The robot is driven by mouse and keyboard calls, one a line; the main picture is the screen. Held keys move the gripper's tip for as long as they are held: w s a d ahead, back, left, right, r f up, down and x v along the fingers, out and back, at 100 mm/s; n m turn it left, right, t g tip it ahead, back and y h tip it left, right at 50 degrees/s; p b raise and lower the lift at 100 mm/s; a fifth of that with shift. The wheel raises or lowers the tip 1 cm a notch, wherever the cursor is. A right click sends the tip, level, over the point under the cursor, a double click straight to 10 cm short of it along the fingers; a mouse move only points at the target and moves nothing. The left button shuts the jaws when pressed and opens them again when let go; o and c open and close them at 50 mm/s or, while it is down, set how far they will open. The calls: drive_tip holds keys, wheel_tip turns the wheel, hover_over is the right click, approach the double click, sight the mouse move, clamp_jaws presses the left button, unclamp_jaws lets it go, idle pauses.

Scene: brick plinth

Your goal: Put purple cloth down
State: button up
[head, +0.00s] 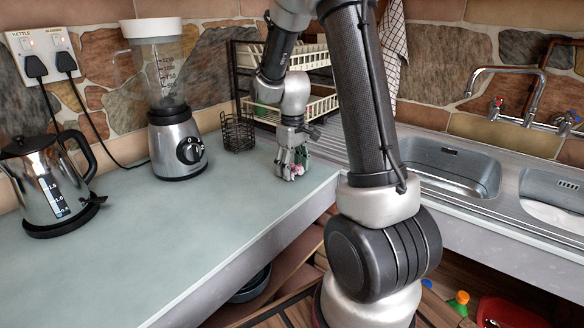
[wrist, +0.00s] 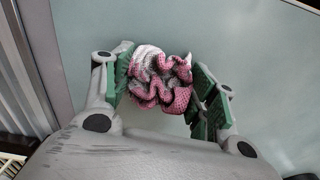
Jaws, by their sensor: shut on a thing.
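The cloth (wrist: 160,80) is crumpled into a bundle, pinkish-purple with white and dark grey patches in the wrist view. My gripper (wrist: 165,84) is shut on it, with the green finger pads on its left and right sides. In the head view my gripper (head: 292,174) points down over the pale counter (head: 190,225), close to its front edge near the corner. Only a small pink bit of the cloth shows there between the fingers. I cannot tell whether the cloth touches the counter.
A wire basket (head: 238,134) and a dish rack (head: 307,108) stand behind my gripper. A blender (head: 177,140) and a kettle (head: 45,185) are to the left. The sink (head: 450,172) is to the right. The counter's front left stretch is clear.

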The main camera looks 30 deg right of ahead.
sight(293, 165)
drive_tip(key=shift+f, duration=0.25)
drive_tip(key=o, duration=1)
drive_tip(key=shift+o, duration=0.2)
drive_tip(key=shift+r, duration=0.1)
wheel_tip(293, 165, up, 12)
drive_tip(key=s+a+r+m+t, duration=0.1)
drive_tip(key=s+a+r+t, duration=0.1)
drive_tip(key=s, duration=0.9)
drive_tip(key=s+a+r+m+t, duration=0.1)
drive_tip(key=s+r, duration=0.4)
drive_tip(key=s, duration=0.7)
drive_tip(key=shift+s+a+m+t, duration=0.2)
drive_tip(key=shift+a+m+t, duration=0.2)
drive_tip(key=shift+a+t, duration=0.5)
drive_tip(key=shift+a+g, duration=0.15)
drive_tip(key=shift+g, duration=0.15)
